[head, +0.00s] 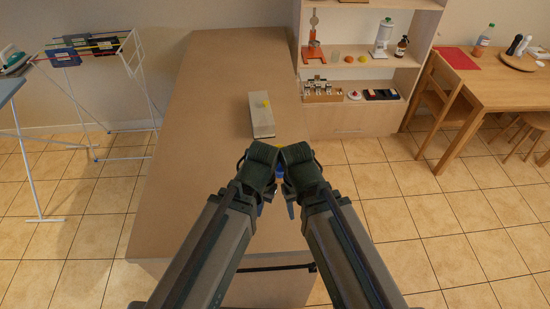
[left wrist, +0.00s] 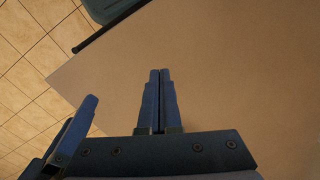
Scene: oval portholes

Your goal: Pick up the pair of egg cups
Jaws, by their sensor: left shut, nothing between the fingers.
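I cannot make out a pair of egg cups for certain in either view. A small yellow object (head: 267,103) shows at the long grey box on the counter; it is too small to identify. My left gripper (head: 261,208) is low over the near part of the counter. In the left wrist view its two blue fingers (left wrist: 160,72) are together with nothing between them. My right gripper (head: 290,210) is close beside it, and its fingers are mostly hidden by the arm. A blue finger-like part (left wrist: 78,130) also shows at the left of the wrist view. Bits of yellow and blue behind my wrists are mostly covered.
The grey box (head: 262,122) stands on the brown counter (head: 195,120), beyond my grippers. The counter's left side is clear. A shelf unit (head: 345,115) stands at the back right, a drying rack (head: 130,70) at the left and a wooden table (head: 500,75) at the right.

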